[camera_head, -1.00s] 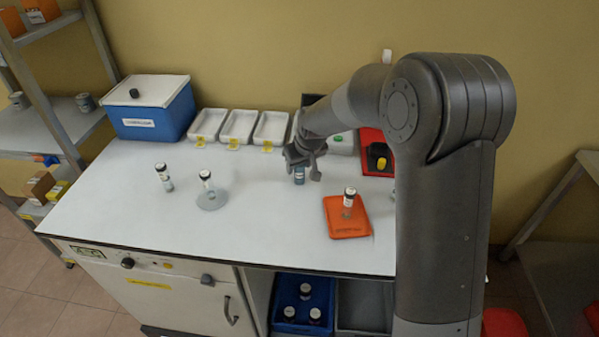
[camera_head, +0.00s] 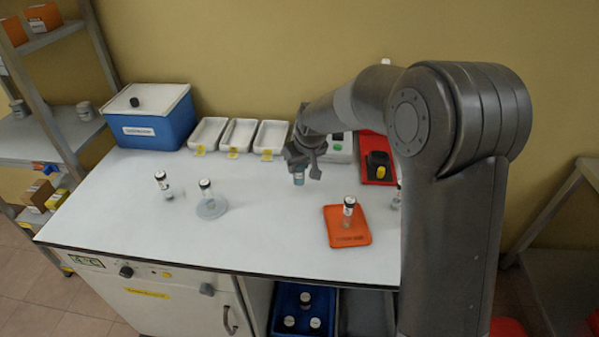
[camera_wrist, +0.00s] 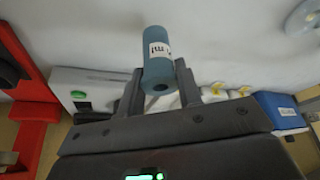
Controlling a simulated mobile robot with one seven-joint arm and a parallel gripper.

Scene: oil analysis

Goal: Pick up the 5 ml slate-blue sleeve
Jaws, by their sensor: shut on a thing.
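The slate-blue sleeve (camera_wrist: 158,62) is a short blue-grey cylinder with a white label; the end of the label reads "ml", and its number is not legible. It sits between the two fingers of my gripper (camera_wrist: 159,88), which is shut on it. In the head view, my gripper (camera_head: 299,168) is over the back middle of the white bench, with the sleeve (camera_head: 299,178) showing below the fingers. In that view the fingers hide the sleeve's upper part. I cannot tell how far it is above the bench.
A vial (camera_head: 348,208) stands on an orange mat (camera_head: 347,236) to the right. White trays (camera_head: 238,136) and a blue cooler (camera_head: 152,118) line the back. The front middle is clear.

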